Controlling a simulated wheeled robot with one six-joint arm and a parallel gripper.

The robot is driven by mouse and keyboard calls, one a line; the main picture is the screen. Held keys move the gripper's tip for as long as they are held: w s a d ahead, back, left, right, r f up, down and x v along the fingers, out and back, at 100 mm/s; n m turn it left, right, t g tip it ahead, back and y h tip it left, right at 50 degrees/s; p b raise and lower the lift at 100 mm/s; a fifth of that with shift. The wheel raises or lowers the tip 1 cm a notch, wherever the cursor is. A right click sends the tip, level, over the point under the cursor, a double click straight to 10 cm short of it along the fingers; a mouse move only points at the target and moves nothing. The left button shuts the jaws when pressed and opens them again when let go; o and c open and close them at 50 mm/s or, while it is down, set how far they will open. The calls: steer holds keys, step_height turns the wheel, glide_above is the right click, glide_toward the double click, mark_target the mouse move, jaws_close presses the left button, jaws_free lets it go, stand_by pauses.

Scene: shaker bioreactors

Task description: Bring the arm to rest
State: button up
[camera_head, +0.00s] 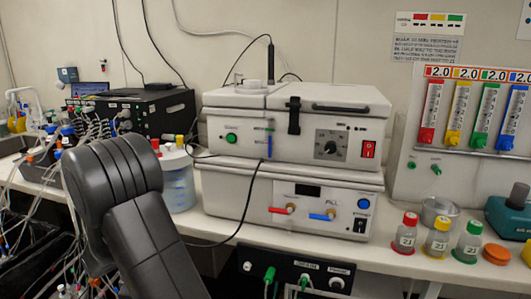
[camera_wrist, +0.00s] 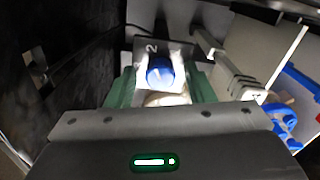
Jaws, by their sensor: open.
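My arm (camera_head: 125,205) is bent in front of the bench at the left of the head view, and its end is out of that picture. In the wrist view my gripper (camera_wrist: 161,88) is open, with green finger parts on both sides and its grey housing below. A blue cap (camera_wrist: 159,71) shows between or just beyond the fingers, in front of a pale plate (camera_wrist: 180,50) marked 2. I cannot tell how far it is from the fingers.
Stacked white shaker units (camera_head: 290,160) stand on the bench (camera_head: 400,262). Red (camera_head: 405,233), yellow and green capped bottles stand at the right. A black box (camera_head: 140,115) and tangled tubing are at the left. A dark wall (camera_wrist: 60,70) is close beside my gripper.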

steer(key=m, duration=0.5)
steer(key=shift+r, duration=0.2)
steer(key=m+p, duration=0.1)
steer(key=m, duration=0.4)
steer(key=m+p, duration=0.1)
steer(key=m, duration=0.4)
steer(key=shift+m+p, duration=0.35)
steer(key=shift+m, duration=0.05)
steer(key=m+p, duration=0.1)
steer(key=m, duration=0.3)
steer(key=shift+a, duration=0.1)
steer(key=shift+s, duration=0.1)
